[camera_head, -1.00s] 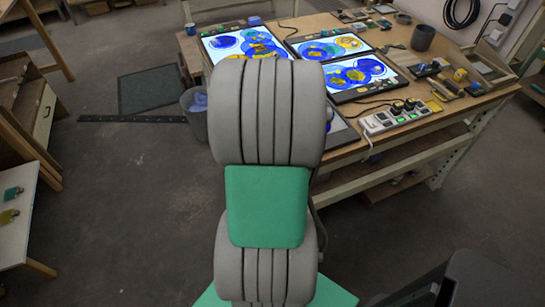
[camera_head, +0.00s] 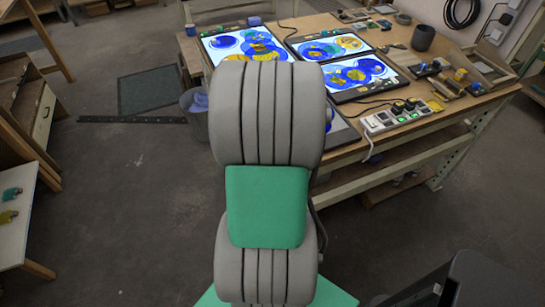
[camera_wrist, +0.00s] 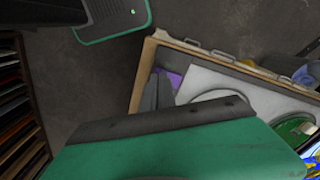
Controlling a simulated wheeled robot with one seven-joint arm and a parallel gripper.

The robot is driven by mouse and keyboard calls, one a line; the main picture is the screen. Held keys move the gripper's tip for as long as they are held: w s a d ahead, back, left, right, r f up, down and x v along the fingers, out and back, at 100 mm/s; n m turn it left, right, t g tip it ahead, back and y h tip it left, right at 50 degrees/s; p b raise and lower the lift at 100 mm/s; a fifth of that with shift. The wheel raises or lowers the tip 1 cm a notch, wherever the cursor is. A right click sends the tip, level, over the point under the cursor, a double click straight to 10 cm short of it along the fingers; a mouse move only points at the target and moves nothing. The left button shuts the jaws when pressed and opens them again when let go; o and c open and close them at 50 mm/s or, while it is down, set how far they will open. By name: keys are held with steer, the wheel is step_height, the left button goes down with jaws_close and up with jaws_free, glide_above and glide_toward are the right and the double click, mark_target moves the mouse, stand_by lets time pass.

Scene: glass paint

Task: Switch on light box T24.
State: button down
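In the head view, three lit light boxes with blue and yellow glass discs lie on the bench: one at the back left (camera_head: 222,58), one at the back middle (camera_head: 296,46) and one in front (camera_head: 340,97). A fourth, unlit panel (camera_head: 343,133) lies at the near bench edge, mostly hidden behind my arm. I cannot read which is T24. In the wrist view, a pale unlit panel (camera_wrist: 200,72) with round pieces lies inside a wooden edge, and a bright panel (camera_wrist: 312,168) shows at lower right.
A white power strip (camera_head: 395,117) with plugs and green lights sits at the bench's front edge. Small tools, a yellow pad (camera_head: 435,106) and a dark cup (camera_head: 423,38) lie to the right. A grey bin (camera_head: 194,118) stands left of the bench. Open floor (camera_head: 130,220) lies left of my arm.

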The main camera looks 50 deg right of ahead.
step_height(320, 180, up, 7)
steer(key=p, duration=0.5)
steer(key=shift+f, duration=0.1)
stand_by(0.6)
